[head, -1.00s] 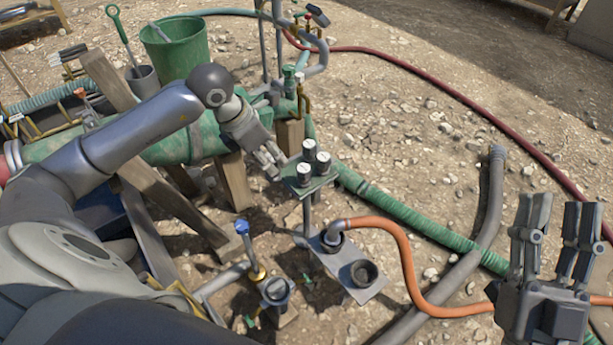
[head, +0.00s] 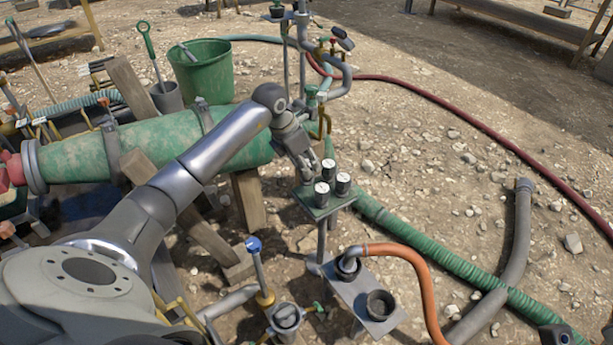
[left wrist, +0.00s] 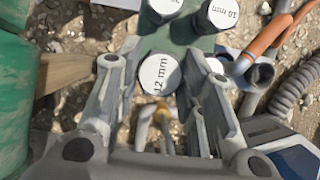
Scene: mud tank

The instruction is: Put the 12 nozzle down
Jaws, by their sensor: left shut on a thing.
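The 12 mm nozzle (left wrist: 160,75), with a round white labelled top, sits between the two fingers of my left gripper (left wrist: 165,58) in the left wrist view. In the head view my left gripper (head: 306,172) points down at the left side of the small green stand plate (head: 338,204). Several dark nozzles with white tops are at this plate; I cannot tell there which is the 12, or whether it touches the plate. The 10 mm nozzle (left wrist: 222,14) and another nozzle (left wrist: 165,9) stand just beyond. Only a dark piece, perhaps of my right gripper, shows at the bottom right.
A lower grey plate (head: 352,302) holds an orange hose (head: 412,262) end and an empty dark ring (head: 380,304). A blue-topped valve (head: 254,246) stands nearby. The large green pipe (head: 85,155) lies left of the stand. Green and grey hoses cross the gravel at right.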

